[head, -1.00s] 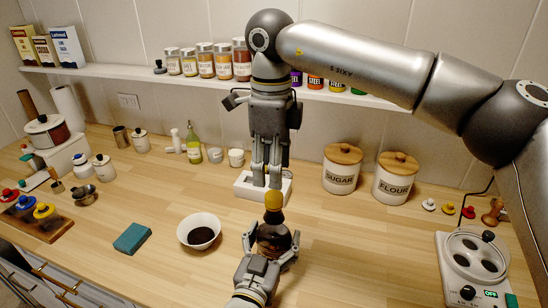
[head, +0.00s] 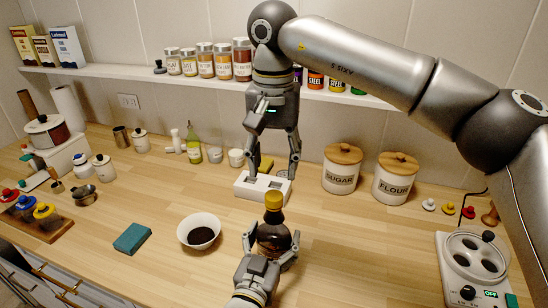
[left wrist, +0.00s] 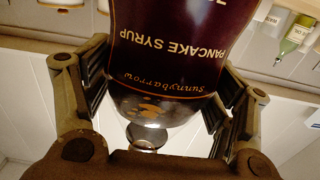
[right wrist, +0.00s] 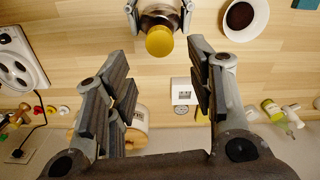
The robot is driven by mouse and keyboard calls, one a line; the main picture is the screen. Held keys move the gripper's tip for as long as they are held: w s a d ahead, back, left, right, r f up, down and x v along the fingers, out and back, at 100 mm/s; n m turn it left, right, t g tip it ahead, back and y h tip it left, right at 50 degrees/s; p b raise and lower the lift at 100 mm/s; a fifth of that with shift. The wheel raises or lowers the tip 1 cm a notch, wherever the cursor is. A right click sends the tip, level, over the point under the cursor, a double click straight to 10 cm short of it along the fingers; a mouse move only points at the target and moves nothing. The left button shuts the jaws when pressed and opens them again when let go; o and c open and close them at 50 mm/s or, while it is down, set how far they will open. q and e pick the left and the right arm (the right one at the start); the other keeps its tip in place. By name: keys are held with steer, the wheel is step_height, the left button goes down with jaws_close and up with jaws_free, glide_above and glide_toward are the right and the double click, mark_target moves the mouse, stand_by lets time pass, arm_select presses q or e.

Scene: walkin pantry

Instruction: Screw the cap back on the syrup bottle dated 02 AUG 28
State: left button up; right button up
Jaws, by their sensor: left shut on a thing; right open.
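The syrup bottle (head: 272,238) is dark brown and stands upright over the counter. My left gripper (head: 271,250) is shut around its body. In the left wrist view its label (left wrist: 170,48) reads "Pancake Syrup"; no date is legible. A yellow cap (head: 273,200) sits on top of the bottle neck; I cannot tell how tightly it is seated. In the right wrist view the cap (right wrist: 160,42) shows at the top, beyond my fingers. My right gripper (head: 272,166) is open and empty, behind and above the cap, apart from it.
A white slotted block (head: 250,190) stands behind the bottle, with a yellow item (head: 266,164) near it. A bowl of dark liquid (head: 199,231) and a teal sponge (head: 132,238) lie left. Sugar (head: 341,170) and flour (head: 394,180) canisters stand right.

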mark_target(274, 195)
steer(key=shift+n, duration=1.3)
steer(key=shift+f, duration=4)
